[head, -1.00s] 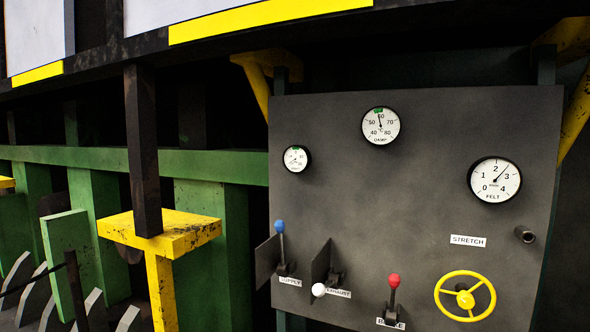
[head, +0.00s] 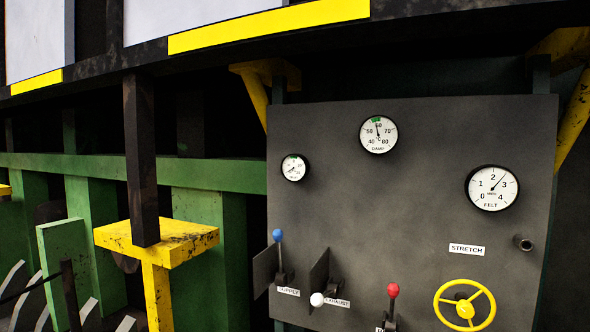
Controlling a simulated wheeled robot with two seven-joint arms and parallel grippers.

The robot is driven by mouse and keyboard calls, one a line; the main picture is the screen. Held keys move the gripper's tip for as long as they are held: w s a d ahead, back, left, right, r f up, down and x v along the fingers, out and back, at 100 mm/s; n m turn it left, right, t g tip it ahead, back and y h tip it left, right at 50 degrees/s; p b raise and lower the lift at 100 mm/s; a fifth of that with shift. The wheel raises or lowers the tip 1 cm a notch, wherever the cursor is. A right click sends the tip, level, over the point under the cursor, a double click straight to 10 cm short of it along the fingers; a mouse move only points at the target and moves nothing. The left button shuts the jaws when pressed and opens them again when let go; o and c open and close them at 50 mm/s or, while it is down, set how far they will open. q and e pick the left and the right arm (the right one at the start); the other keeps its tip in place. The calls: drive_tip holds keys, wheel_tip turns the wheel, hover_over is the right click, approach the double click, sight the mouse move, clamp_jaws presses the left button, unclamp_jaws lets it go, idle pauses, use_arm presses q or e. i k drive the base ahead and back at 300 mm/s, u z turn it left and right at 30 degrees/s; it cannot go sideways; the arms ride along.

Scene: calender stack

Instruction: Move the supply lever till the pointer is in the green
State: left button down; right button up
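The supply lever (head: 280,256) with a blue knob stands upright at the lower left of the grey panel (head: 420,240), above the SUPPLY label. A small round gauge (head: 293,168) sits above it. It has a green mark at its top, and its thin pointer seems to lie toward the lower left, too small to read surely. The larger DAMP gauge (head: 378,134) also has a green mark at the top, and its pointer is up near 60, close to the green. Neither of my grippers shows in the head view.
The exhaust lever (head: 317,299) has a white knob and leans left. The red-knobbed lever (head: 393,290) stands at the bottom edge, its label cut off. A yellow handwheel (head: 464,305) and the FELT gauge (head: 492,188) are at right. A yellow-topped post (head: 157,245) stands left.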

sight(278, 234)
drive_tip(key=u, duration=0.35)
drive_tip(key=i, duration=0.85)
drive_tip(key=z, duration=0.5)
